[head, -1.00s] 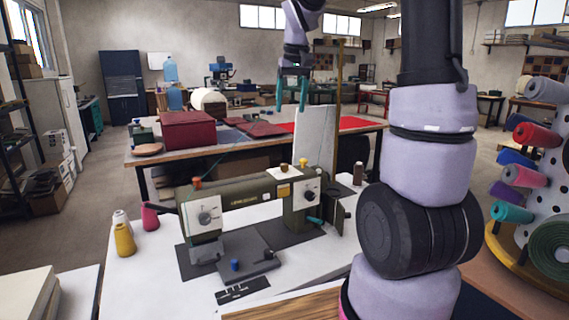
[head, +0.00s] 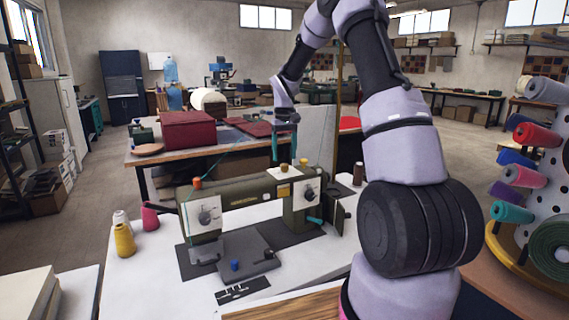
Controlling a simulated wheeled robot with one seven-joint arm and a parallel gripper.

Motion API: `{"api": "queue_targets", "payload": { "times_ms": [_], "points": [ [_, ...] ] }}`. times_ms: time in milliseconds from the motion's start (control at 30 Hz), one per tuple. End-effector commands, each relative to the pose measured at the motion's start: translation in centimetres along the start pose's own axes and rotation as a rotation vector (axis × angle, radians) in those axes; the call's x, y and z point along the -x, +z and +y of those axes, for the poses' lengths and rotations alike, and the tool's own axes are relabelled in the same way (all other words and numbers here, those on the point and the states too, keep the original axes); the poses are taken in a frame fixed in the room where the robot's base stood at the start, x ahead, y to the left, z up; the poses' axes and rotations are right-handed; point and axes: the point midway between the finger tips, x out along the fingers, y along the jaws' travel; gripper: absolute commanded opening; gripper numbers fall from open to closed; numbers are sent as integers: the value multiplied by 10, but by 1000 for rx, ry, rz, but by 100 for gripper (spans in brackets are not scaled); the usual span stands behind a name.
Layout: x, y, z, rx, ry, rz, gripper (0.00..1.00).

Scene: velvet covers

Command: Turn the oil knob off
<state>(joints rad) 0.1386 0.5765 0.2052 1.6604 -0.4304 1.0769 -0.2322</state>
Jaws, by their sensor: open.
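An olive sewing machine (head: 245,194) stands on a white table. I cannot tell which one is the oil knob. A teal lever (head: 315,220) sticks out low on the right. My gripper (head: 285,156) points down, open and empty, with teal fingers showing just above the tan knob in the picture; its depth is unclear.
Thread cones, one yellow (head: 125,241), stand left of the machine. A brown bottle-like spool (head: 358,174) stands behind its right end. A tall pale panel (head: 316,140) rises behind. A rack of colored rolls (head: 535,140) is at right. The white table's front left is clear.

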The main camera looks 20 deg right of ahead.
Motion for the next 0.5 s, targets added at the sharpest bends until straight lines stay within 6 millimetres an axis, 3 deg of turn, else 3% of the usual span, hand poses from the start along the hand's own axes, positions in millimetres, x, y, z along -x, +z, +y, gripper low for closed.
{"api": "queue_targets", "payload": {
  "times_ms": [200, 500],
  "points": [
    [-29, 0, 0, 0, -1, -1, 70],
    [-37, 0, 0, -1, 0, 1, 70]
  ]
}}
